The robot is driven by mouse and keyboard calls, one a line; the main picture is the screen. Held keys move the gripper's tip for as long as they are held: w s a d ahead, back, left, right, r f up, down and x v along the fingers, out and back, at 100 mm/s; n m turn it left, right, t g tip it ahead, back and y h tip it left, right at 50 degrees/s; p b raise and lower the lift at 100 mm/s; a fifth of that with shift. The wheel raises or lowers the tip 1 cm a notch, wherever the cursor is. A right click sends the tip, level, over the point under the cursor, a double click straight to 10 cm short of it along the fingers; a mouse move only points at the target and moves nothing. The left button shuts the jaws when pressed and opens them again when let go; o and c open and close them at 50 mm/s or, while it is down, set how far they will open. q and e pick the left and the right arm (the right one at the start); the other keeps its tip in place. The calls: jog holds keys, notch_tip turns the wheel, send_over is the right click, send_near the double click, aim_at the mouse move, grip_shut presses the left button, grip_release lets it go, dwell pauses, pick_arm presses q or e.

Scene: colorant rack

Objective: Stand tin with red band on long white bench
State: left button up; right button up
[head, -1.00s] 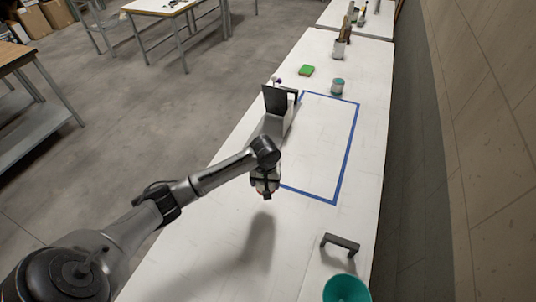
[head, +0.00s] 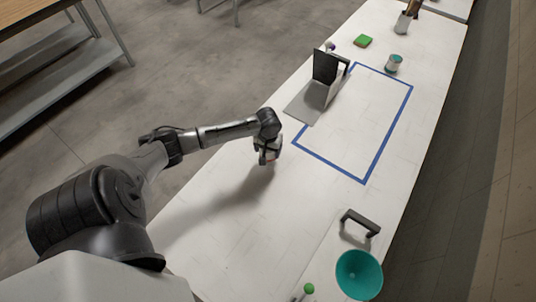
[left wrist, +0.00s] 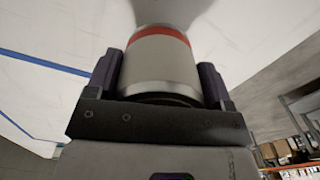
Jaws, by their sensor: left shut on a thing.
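My left gripper (head: 268,154) is shut on the tin with the red band (left wrist: 162,66). In the left wrist view the tin is pale grey with a red band towards its far end, and a finger lies on each side of it. In the head view the wrist and fingers mostly hide the tin. The gripper is over the long white bench (head: 300,205), near its left edge and left of the blue outline. I cannot tell whether the tin touches the bench. My right gripper is in neither view.
The blue taped rectangle (head: 374,157) lies right of the gripper. A grey plate with a dark upright (head: 325,68) stands behind it. A teal bowl (head: 359,275) and dark handle (head: 361,222) are in front.

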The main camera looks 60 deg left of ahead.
aim_at(268, 155)
pick_arm(q)
jog(key=shift+f, duration=1.85)
jog(key=shift+f, duration=0.1)
jog(key=shift+f, duration=0.1)
jog(key=o, duration=1)
